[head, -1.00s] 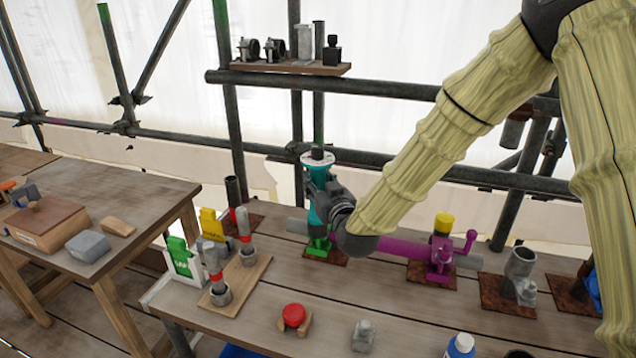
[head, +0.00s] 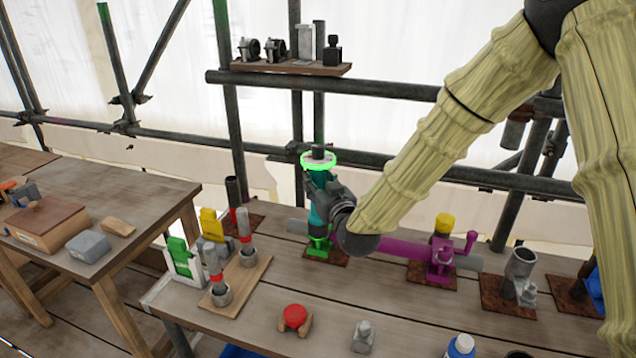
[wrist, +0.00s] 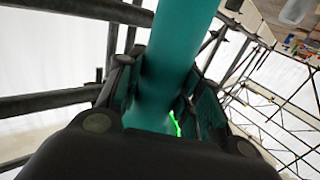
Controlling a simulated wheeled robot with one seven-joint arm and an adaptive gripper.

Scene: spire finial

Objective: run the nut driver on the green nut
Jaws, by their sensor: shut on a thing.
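The nut driver (head: 318,206) is a teal upright tool with a ring near its top (head: 318,160) that glows bright green, and a dark cap above. My gripper (head: 333,208) is shut on its teal body from the right. In the wrist view the teal shaft (wrist: 172,65) runs between my fingers (wrist: 160,110). The driver's lower end stands over the green nut (head: 318,247), which is on a green fitting on a brown pad. The exact contact between driver and nut is too small to tell.
A purple clamp (head: 438,258) with a yellow cap stands to the right on the same pipe. Two grey-and-red tools (head: 216,275) stand on a board at left. A red-topped knob (head: 294,317) lies in front. Scaffold tubes (head: 420,92) cross behind.

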